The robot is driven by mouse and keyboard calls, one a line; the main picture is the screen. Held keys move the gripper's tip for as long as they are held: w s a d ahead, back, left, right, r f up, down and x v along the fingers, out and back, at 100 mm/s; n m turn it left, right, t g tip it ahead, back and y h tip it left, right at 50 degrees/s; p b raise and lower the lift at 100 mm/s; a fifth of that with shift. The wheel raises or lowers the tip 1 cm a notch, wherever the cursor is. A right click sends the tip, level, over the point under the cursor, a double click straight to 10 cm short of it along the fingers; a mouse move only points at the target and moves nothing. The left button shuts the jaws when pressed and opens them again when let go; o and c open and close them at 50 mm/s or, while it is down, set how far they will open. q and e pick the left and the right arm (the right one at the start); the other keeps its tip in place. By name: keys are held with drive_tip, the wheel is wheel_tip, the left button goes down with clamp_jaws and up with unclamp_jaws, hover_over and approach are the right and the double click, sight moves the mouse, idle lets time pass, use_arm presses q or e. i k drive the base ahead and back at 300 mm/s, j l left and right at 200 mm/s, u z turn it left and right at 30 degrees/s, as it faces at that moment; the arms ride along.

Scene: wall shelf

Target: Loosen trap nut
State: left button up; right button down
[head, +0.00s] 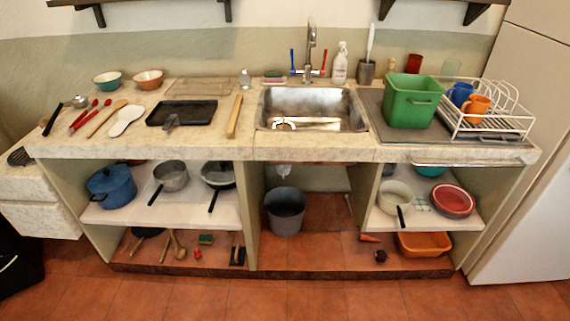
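Under the sink (318,97), in the open middle bay, a small pale fitting (284,170) hangs below the counter; it looks like the drain trap. The trap nut is too small to make out. A grey bucket (286,212) stands on the floor of that bay, below the fitting. Neither of my grippers is in this view.
The stone counter (215,149) overhangs the bays. Shelves with pots, including a blue pot (111,186), flank the middle bay. A green tub (411,100) and dish rack (490,126) stand above right. The tiled floor in front (290,298) is clear.

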sight(283, 172)
drive_tip(key=i+l+z, duration=0.15)
drive_tip(key=i, duration=0.25)
drive_tip(key=i+l+z, duration=0.15)
drive_tip(key=i, duration=0.25)
drive_tip(key=l, duration=0.1)
